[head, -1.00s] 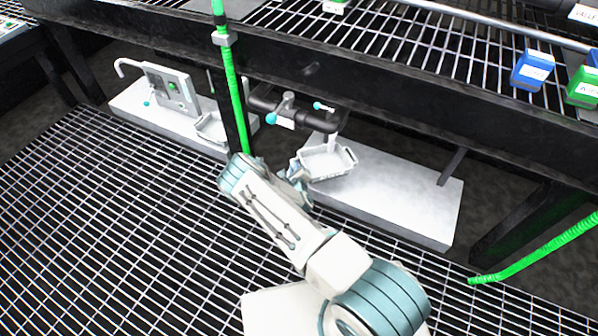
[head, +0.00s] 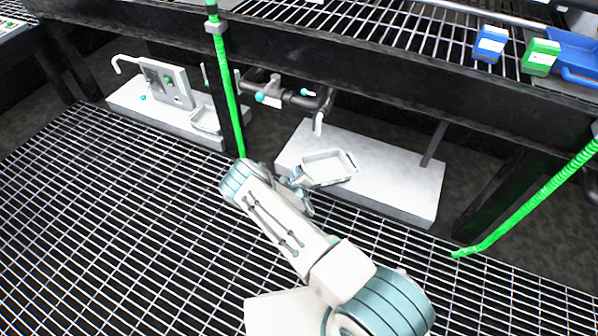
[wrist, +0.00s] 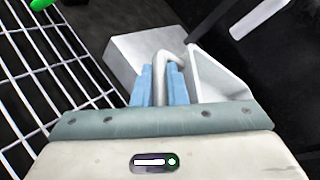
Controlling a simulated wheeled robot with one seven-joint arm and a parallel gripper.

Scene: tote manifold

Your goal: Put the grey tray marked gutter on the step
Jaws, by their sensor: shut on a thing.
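A pale grey tray (head: 328,165) is just in front of the pipe spout, over the left part of a pale slab (head: 395,182) that looks like the step. I cannot tell whether the tray touches the slab. No mark on it is readable. My gripper (head: 298,181) is at the tray's left end, partly hidden by my arm. In the wrist view, the blue fingers of my gripper (wrist: 160,84) are shut on the tray's bent handle, and the tray (wrist: 212,80) extends to the right.
A second pale slab (head: 150,116) at left bears a control panel (head: 166,84) and another small tray (head: 205,120). A dark pipe with a spout (head: 318,123) hangs behind my tray. A green hose (head: 228,90) and a black post stand left of it. The slab's right part is clear.

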